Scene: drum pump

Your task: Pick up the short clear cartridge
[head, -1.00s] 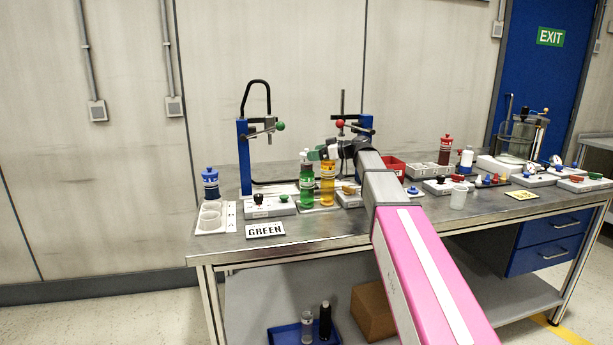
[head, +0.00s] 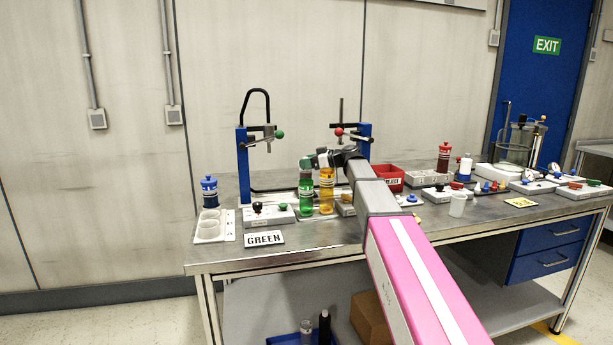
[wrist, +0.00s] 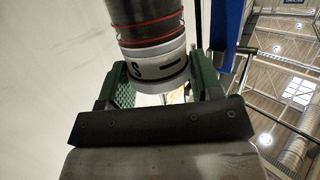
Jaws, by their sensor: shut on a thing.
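In the wrist view my gripper (wrist: 160,85) has its green fingers on either side of a cylinder, the short clear cartridge by its look (wrist: 155,62). Its near end is a white collar marked with an S and a dash. Beyond the collar is a greyish see-through body with red rings, cut off by the top edge. In the head view my gripper (head: 318,160) is at the back of the bench, by the tops of a green bottle (head: 306,195) and an orange bottle (head: 327,195). The cartridge cannot be clearly picked out there.
A blue-framed stand (head: 244,170) rises behind the bottles. A red bin (head: 390,180) is just right of my wrist. White cups in a tray (head: 228,225), a GREEN sign (head: 264,239) and several switch boxes crowd the bench. The front strip of the bench is mostly clear.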

